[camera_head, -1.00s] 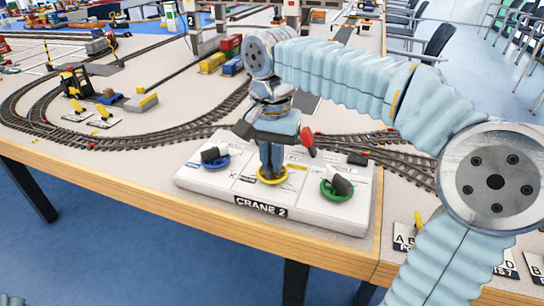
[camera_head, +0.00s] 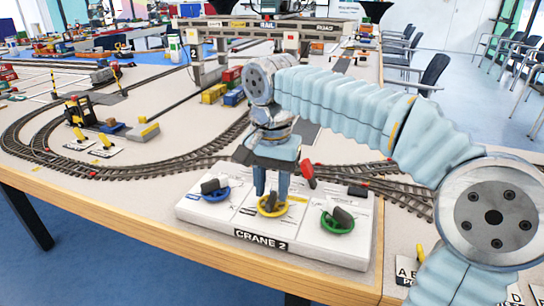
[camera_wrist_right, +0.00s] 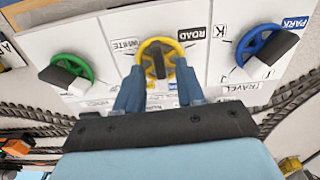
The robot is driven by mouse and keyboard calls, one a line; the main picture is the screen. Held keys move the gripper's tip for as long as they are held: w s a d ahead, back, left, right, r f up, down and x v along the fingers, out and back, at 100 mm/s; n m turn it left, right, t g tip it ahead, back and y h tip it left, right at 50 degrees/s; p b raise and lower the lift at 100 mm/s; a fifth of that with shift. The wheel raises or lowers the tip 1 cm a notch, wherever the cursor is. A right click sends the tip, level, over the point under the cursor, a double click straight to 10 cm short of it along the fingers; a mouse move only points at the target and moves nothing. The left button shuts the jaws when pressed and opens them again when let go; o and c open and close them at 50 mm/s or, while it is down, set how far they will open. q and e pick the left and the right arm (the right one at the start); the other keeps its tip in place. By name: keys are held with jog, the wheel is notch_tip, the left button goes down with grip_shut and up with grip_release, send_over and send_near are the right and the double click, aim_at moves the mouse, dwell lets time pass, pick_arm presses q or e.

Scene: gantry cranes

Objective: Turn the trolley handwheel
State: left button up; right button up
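The crane 2 panel (camera_head: 203,209) is a white board at the table's front edge with three handwheels. The yellow handwheel (camera_head: 262,208) is in the middle, with a black grip bar across it; it also shows in the right wrist view (camera_wrist_right: 170,46). The card reading ROAD lies beside it, and its name label is partly hidden by my gripper. My right gripper (camera_head: 271,190) points down over the yellow wheel. In the right wrist view its fingers (camera_wrist_right: 160,72) are spread on either side of the black bar, not clamped on it. My left gripper is not in view.
A blue handwheel (camera_head: 216,194), labelled TRAVEL, is left of the yellow one and a green handwheel (camera_head: 338,223) is right of it. Curved train tracks (camera_head: 110,171) run behind the panel. A gantry crane (camera_head: 195,62) stands farther back, near coloured containers (camera_head: 213,94).

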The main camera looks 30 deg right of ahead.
aim_at(273, 195)
notch_tip(273, 195, up, 12)
jog(key=shift+r, duration=0.15)
dwell(1.2)
